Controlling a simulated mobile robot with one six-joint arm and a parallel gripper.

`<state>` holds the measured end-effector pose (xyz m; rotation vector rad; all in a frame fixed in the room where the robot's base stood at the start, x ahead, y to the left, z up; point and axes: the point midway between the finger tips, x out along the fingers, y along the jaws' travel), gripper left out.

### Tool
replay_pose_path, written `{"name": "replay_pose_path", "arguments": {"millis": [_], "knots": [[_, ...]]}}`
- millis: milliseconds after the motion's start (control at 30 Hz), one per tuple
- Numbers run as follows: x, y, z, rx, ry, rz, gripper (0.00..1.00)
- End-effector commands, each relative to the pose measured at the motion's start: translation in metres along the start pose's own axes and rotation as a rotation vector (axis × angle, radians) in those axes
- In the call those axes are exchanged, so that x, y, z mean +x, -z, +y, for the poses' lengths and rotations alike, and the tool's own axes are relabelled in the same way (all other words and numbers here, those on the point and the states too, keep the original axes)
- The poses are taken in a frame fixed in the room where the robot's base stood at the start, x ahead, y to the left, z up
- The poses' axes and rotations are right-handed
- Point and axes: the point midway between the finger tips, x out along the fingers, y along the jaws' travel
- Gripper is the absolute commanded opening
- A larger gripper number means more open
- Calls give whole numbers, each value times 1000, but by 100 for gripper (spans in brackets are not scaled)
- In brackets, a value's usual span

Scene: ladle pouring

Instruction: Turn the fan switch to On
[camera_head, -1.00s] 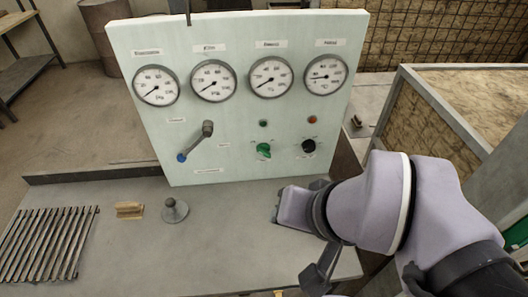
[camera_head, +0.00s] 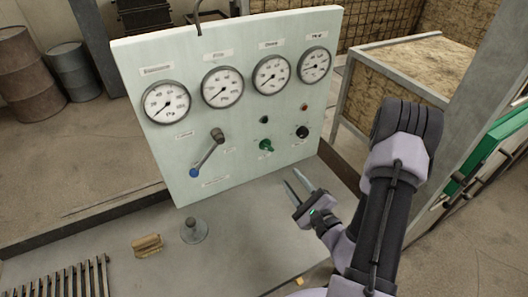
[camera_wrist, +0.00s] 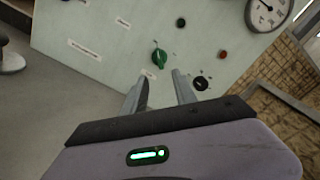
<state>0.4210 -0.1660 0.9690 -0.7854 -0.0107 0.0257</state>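The pale green control panel (camera_head: 240,110) stands upright on the bench. It carries a green rotary knob (camera_head: 266,146) and, to its right, a black rotary knob (camera_head: 302,132). The labels are too small to read, so I cannot tell which knob is the fan switch or its setting. My gripper (camera_head: 292,177) is open and empty, in front of and below the two knobs, apart from the panel. In the wrist view, the green knob (camera_wrist: 159,58) is just above the gap between the fingertips (camera_wrist: 160,78), and the black knob (camera_wrist: 201,83) is just right of the right finger.
A grey lever with a blue end (camera_head: 208,152) sticks out left of the knobs. Several gauges line the panel's top. A weight-like grey object (camera_head: 194,231), a wooden block (camera_head: 147,245) and a grate (camera_head: 60,282) lie on the bench. A framed crate (camera_head: 400,75) stands right.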

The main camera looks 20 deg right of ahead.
Motion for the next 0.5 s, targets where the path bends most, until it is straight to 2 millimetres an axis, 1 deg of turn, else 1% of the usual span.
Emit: {"name": "replay_pose_path", "arguments": {"millis": [33, 100, 300, 400, 500], "knots": [[15, -2, 1, -4, -6, -8, 34], [37, -3, 1, -3, -5, -9, 34], [95, -4, 2, -2, -5, -11, 34], [116, -4, 2, 0, -4, -9, 34], [131, -2, 2, -1, -4, -7, 34]]}}
